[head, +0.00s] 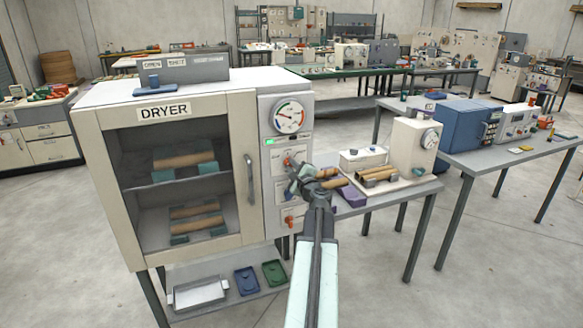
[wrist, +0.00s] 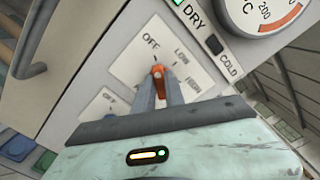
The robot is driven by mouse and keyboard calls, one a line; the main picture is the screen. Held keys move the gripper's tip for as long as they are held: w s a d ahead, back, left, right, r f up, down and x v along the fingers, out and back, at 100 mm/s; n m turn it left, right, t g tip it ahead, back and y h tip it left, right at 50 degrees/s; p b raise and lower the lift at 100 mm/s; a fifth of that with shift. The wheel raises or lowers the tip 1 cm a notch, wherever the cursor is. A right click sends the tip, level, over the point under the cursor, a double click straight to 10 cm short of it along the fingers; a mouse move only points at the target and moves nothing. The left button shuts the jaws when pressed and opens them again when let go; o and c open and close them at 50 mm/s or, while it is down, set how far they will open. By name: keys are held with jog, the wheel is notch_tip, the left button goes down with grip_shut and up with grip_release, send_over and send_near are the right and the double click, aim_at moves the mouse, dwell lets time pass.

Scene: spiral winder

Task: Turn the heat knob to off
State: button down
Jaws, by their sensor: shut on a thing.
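The heat knob (wrist: 157,72) is orange and sits on a white plate marked OFF, LOW and HIGH in the wrist view. Its visible end points up, roughly toward the OFF mark; the exact setting is hard to read. My gripper (wrist: 159,88) is shut on the knob, one grey finger on each side. The fingers hide the knob's lower part. In the head view my gripper (head: 292,174) reaches the control panel on the right of the dryer (head: 240,140), and the knob is partly covered.
The dryer door has a vertical handle (head: 250,180) to the left. A table (head: 405,190) with rolls and a small machine stands close on the right.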

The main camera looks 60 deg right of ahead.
jog(key=shift+n, duration=0.3)
jog(key=c, duration=1.4)
grip_release()
jog(key=shift+w, duration=0.1)
jog(key=v, duration=0.8)
